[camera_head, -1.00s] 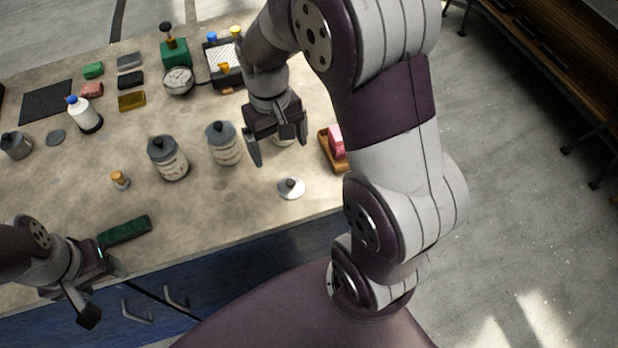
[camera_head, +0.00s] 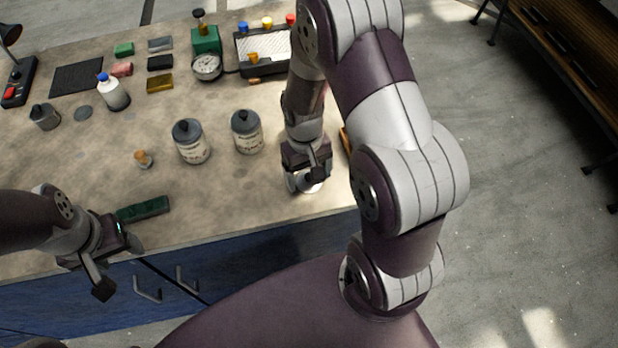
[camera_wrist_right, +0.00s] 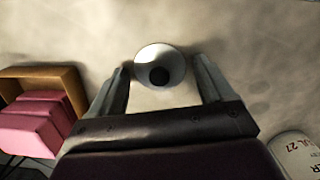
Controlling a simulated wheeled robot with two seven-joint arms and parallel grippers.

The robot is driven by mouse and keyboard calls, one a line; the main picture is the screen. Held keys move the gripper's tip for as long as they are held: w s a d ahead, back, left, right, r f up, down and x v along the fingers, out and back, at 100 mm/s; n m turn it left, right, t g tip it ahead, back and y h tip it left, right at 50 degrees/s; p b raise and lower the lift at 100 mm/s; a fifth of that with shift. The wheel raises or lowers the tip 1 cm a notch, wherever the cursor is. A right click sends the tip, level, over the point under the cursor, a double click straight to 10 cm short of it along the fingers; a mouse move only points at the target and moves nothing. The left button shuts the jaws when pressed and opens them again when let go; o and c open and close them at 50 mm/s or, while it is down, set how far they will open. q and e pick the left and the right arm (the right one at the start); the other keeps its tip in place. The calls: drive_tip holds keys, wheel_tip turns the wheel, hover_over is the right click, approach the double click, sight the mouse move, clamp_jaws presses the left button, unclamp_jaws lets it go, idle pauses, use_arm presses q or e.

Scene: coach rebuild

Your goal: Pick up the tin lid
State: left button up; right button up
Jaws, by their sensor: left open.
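The tin lid (camera_head: 313,187), a pale round disc with a dark knob, lies on the bench near its front edge, partly hidden by my right gripper. In the right wrist view the lid (camera_wrist_right: 147,60) shows whole, knob up. My right gripper (camera_head: 307,178) is open above it. In the wrist view its fingers (camera_wrist_right: 161,72) stand on either side of the lid, with no clear grip on it. My left gripper (camera_head: 119,266) is open and empty off the bench's front edge at left.
Two labelled tins (camera_head: 193,150) with dark lids stand left of my right gripper. One tin (camera_wrist_right: 302,158) shows in the wrist view. A wooden tray (camera_wrist_right: 62,76) with pink blocks (camera_wrist_right: 38,125) lies on the other side. A green block (camera_head: 144,209) lies near my left gripper.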

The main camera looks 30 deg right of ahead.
drive_tip(key=c, duration=0.9)
drive_tip(key=shift+o, duration=0.2)
drive_tip(key=shift+r, duration=0.1)
